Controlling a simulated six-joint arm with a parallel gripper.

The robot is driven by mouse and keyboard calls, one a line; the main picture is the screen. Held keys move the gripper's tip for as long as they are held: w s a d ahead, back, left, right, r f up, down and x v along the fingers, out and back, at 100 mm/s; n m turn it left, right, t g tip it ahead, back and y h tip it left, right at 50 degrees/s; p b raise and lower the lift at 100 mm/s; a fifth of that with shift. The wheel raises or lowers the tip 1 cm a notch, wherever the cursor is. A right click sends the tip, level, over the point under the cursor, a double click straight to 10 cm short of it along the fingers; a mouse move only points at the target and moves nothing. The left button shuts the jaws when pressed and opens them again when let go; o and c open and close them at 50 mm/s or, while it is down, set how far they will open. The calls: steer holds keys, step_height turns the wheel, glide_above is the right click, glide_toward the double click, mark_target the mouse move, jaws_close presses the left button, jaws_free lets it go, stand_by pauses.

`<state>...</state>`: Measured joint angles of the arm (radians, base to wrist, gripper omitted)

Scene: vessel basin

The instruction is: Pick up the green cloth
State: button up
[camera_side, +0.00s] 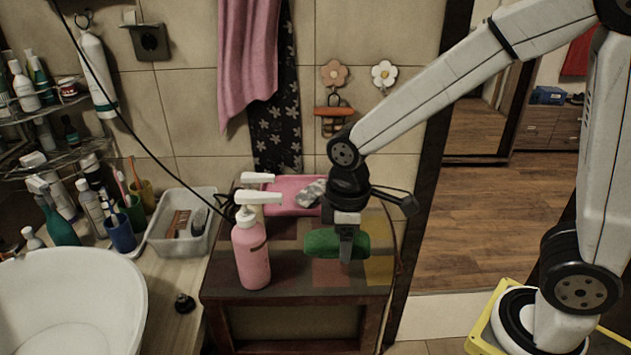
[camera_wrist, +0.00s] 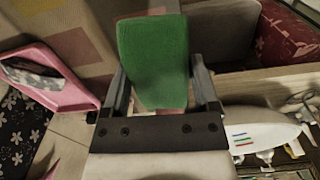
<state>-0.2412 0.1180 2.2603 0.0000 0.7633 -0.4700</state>
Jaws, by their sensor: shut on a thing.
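The green cloth (camera_side: 320,243) is a thick, rounded bundle over the top of the small wooden cabinet (camera_side: 300,278) in the side view. My gripper (camera_side: 346,246) points down at the cloth's right part, and its jaws are shut on it. In the wrist view the green cloth (camera_wrist: 155,60) fills the space between the two fingers of my gripper (camera_wrist: 160,88). I cannot tell whether the cloth's underside touches the cabinet top.
A pink pump bottle (camera_side: 250,252) stands left of the cloth. A pink tray (camera_side: 292,193) with a grey patterned cloth (camera_side: 311,192) lies behind. A clear bin (camera_side: 182,228) and a white basin (camera_side: 70,305) are at left. Open floor lies right of the cabinet.

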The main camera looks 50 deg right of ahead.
mark_target(342, 283)
steer(key=shift+r, duration=0.5)
steer(key=shift+w, duration=0.1)
steer(key=w+d+f+m, duration=0.3)
steer(key=d+m, duration=0.1)
steer(key=w+d+f+m, duration=0.3)
steer(key=w+f+m, duration=0.1)
steer(key=shift+w+d, duration=0.3)
steer(key=shift+d, duration=0.1)
steer(key=shift+s+a+r+n, duration=0.25)
steer(key=shift+s+a+n, duration=0.05)
steer(key=shift+a, duration=0.2)
steer(key=s+a+r+n, duration=0.1)
steer(key=s+a+n, duration=0.1)
steer(key=s+a+r+n, duration=0.3)
steer(key=s+a+n, duration=0.1)
steer(key=shift+s+a+r+n, duration=0.1)
steer(key=shift+s+r+n, duration=0.1)
steer(key=shift+n, duration=0.1)
steer(key=shift+s+a+r+n, duration=0.2)
steer(key=shift+s+a+n, duration=0.1)
steer(key=shift+s+n, duration=0.1)
steer(key=shift+f, duration=4.05)
steer(key=shift+f, duration=0.1)
